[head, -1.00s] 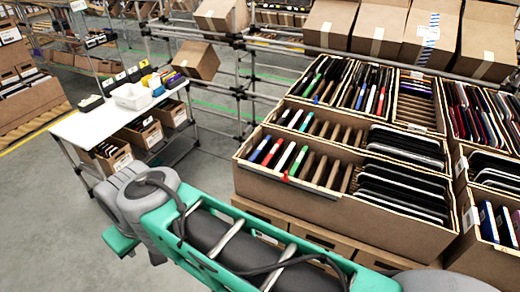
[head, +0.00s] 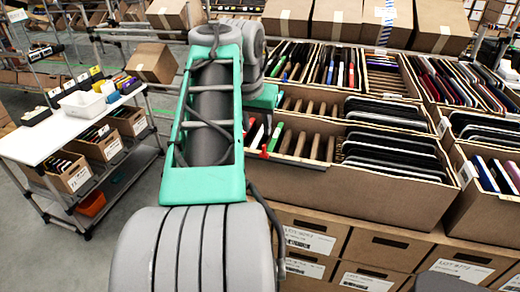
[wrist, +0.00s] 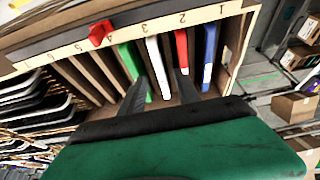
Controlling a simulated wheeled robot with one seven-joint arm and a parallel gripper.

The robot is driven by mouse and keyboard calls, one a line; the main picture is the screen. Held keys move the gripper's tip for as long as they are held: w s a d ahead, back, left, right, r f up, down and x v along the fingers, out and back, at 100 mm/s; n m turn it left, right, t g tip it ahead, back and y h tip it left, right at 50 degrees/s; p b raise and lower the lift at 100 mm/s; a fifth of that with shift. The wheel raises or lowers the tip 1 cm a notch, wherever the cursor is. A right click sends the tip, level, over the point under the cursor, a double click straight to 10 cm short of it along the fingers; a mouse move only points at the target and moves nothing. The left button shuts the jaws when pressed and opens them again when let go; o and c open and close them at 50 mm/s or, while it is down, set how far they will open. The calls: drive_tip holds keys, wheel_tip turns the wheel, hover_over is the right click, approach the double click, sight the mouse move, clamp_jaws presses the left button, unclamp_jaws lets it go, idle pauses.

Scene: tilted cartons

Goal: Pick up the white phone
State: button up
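The white phone (wrist: 158,68) stands upright in a slotted carton (wrist: 60,45), between a green phone (wrist: 132,62) and a red phone (wrist: 182,48). A blue phone (wrist: 208,52) stands beyond the red one. My gripper (wrist: 160,88) is open in the wrist view. One dark finger is on the green phone's side and the other on the red phone's side, with the white phone between them. I cannot tell whether the fingers touch any phone. In the head view my arm hides part of the carton and the gripper's fingers; the white phone (head: 258,137) shows beside the green phone (head: 276,138).
A red marker (wrist: 100,33) sits on the numbered carton edge. Dark tablets (head: 390,155) fill the carton's right part. More filled cartons stand behind and to the right. A white table (head: 40,140) with a white bin (head: 83,104) stands at left.

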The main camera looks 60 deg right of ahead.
sight(260, 134)
drive_tip(key=x, duration=0.2)
drive_tip(key=d+x, duration=0.1)
drive_tip(key=x, duration=0.2)
drive_tip(key=shift+r, duration=0.25)
drive_tip(key=shift+a, duration=0.1)
clamp_jaws()
